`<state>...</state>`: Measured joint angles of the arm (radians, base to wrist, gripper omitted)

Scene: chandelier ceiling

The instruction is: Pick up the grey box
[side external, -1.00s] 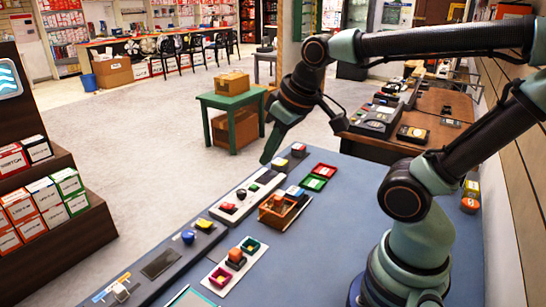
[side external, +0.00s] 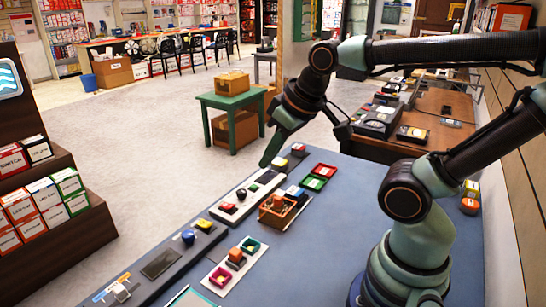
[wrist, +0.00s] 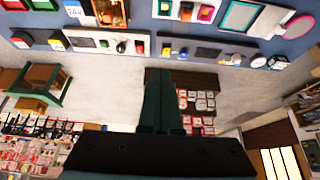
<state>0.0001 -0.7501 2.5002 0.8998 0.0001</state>
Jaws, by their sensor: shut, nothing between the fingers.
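My gripper (side external: 267,160) is shut and empty. It hangs tilted above the far left edge of the blue-grey table (side external: 330,225). In the wrist view its dark green fingers (wrist: 164,80) are together, pointing out over the floor. I cannot pick out the grey box for certain. A small silver-grey block (side external: 121,292) sits at the near left end of the table, well away from my gripper. A flat dark grey panel (side external: 160,263) lies near it.
An orange-brown tray (side external: 275,212) and a white strip with several coloured pieces (side external: 245,197) lie below my gripper. Red and green trays (side external: 318,177) are to the right. A green stool (side external: 232,115) stands on the open floor.

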